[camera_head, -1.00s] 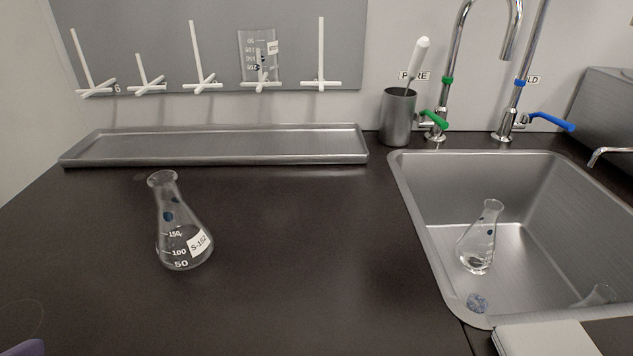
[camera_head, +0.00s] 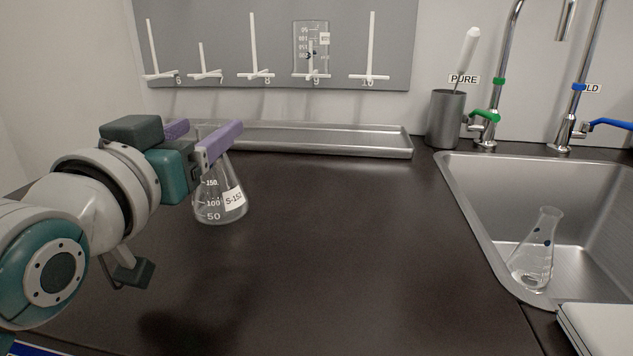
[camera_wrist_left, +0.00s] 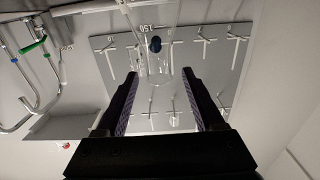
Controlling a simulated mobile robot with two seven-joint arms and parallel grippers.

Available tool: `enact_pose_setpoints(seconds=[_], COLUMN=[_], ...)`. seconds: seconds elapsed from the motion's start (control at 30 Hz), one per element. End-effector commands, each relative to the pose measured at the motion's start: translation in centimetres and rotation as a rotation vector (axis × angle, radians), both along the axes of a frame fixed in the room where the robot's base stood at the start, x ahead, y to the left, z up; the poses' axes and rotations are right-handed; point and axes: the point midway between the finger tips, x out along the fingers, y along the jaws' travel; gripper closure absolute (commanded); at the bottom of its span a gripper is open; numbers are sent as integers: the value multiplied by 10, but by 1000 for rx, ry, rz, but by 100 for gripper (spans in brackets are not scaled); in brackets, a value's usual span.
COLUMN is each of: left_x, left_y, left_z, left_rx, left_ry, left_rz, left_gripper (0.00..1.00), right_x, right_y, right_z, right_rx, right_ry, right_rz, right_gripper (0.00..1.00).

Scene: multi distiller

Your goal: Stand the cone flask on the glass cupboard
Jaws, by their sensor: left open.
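A clear cone flask (camera_head: 220,203) with a white label stands upright on the dark counter at left in the head view. My left gripper (camera_head: 212,126), with purple fingers, is open at its neck, one finger on the near side and one on the far side; the fingers hide the neck and mouth. In the left wrist view, the flask's clear glass (camera_wrist_left: 154,62) with a blue spot shows between and beyond the open fingers. Contact cannot be told. A second cone flask (camera_head: 535,252) stands in the sink. No glass cupboard is in view. My right gripper is not in view.
A long metal tray (camera_head: 330,140) lies along the wall behind the flask, under a grey peg rack (camera_head: 350,40) holding a beaker (camera_head: 311,45). A metal cup (camera_head: 446,120) with a brush, taps and the sink (camera_head: 478,215) are at right. The middle counter is clear.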

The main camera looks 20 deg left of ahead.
Motion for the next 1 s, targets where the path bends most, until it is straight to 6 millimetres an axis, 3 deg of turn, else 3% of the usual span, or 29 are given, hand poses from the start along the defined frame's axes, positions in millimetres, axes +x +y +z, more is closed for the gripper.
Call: enact_pose_setpoints(seconds=[0.33, 0.63, 1.0], left_x=[44, 49, 49], left_y=[10, 12, 11], left_z=[-4, -3, -3], left_rx=[-1, -1, -1], left_ry=[0, 1, 1], left_rz=[0, 0, 0], left_gripper=[30, 30, 71], right_x=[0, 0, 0], right_y=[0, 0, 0], right_z=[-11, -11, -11], right_rx=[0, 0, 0], right_ry=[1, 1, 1], right_rz=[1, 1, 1], right_gripper=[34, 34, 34])
